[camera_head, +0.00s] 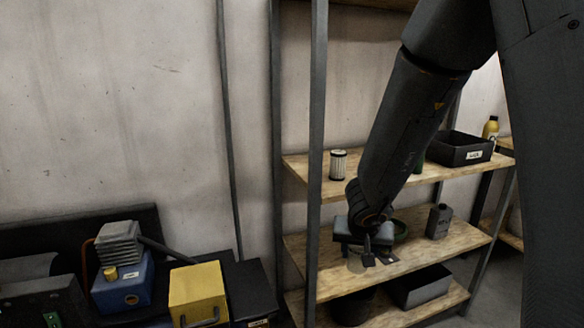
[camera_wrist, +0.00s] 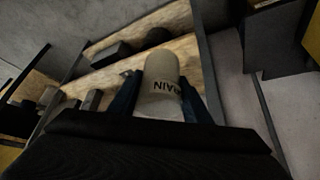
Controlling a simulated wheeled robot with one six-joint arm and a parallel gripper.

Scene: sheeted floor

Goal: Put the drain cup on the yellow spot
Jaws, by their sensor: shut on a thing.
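The drain cup (camera_wrist: 160,85) is a pale beige cylinder with the dark letters "AIN" showing in the wrist view. My gripper (camera_wrist: 162,98) is shut on it, with one dark finger along each side. In the head view my gripper (camera_head: 372,258) is in front of the shelving at about the middle shelf, and the cup there is too dim to make out clearly. I cannot make out a yellow spot in either view.
Wooden shelves (camera_head: 290,165) carry a white ribbed cylinder (camera_head: 338,165), a black bin (camera_head: 462,147), a yellow bottle (camera_head: 491,128) and a dark grey canister (camera_head: 438,221). A black bin (camera_head: 420,287) is below. A yellow box (camera_head: 197,292) and blue machine (camera_head: 123,283) stand left.

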